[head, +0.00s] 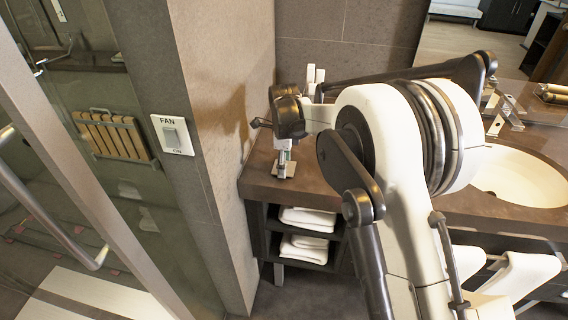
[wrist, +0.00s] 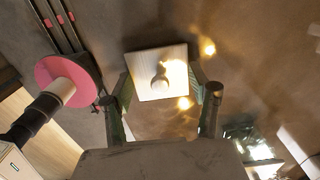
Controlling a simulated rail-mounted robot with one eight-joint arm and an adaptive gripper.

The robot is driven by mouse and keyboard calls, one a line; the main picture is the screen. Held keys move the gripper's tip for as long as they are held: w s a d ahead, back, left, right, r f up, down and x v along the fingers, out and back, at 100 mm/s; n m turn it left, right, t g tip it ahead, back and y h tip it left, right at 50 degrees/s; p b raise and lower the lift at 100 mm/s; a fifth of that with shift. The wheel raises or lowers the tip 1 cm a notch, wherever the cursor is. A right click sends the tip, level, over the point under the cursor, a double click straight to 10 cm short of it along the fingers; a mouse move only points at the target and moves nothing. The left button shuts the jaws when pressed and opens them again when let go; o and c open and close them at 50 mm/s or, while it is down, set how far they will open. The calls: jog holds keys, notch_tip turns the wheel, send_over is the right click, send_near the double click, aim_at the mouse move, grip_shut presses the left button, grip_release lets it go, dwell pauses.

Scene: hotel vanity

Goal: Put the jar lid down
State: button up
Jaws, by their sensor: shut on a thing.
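The jar lid (wrist: 147,85) is a pale square plate with a round knob in its middle. In the wrist view it sits between the two fingers of my gripper (wrist: 160,78), which is shut on its left and right edges. In the head view my gripper (head: 284,150) points down over the left end of the brown counter (head: 315,185), with the lid (head: 290,171) at its tips. Whether the lid touches the counter or hangs just above it I cannot tell. No jar can be made out clearly.
The grey wall (head: 225,130) stands close to the left of my gripper. The sink basin (head: 515,180) is at the right. White towels (head: 308,219) lie on shelves below. In the wrist view a pink disc (wrist: 50,75) is at the left and a shiny object (wrist: 260,152) at the lower right.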

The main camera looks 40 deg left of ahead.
jog(key=shift+f, duration=0.15)
jog(key=o, duration=1.1)
notch_tip(320, 180, up, 12)
jog(key=shift+r, duration=0.15)
